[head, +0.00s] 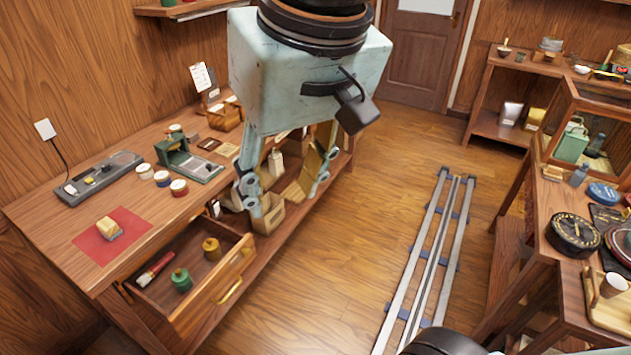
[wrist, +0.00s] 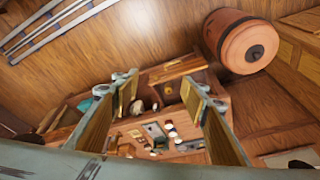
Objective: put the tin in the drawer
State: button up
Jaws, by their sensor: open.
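I cannot tell which one the task means. The drawer (head: 232,287) under the bench is pulled open. It holds a red-handled brush (head: 154,270), a green knobbed object (head: 181,280) and a brass knobbed object (head: 211,249). My gripper (head: 286,184) is open and empty, pointing down in the air in front of the bench, right of the drawer. In the wrist view, my gripper (wrist: 160,92) spreads wide with nothing between its fingertips.
A red cloth (head: 113,236) with a small block (head: 109,229) lies on the bench. A grey tray (head: 100,178) and a green device (head: 187,162) stand behind. Floor rails (head: 428,262) run to the right. A crowded cabinet (head: 562,180) stands at far right.

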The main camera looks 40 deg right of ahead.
jog(key=s+n, duration=0.1)
jog(key=s, duration=0.5)
jog(key=shift+d, duration=0.45)
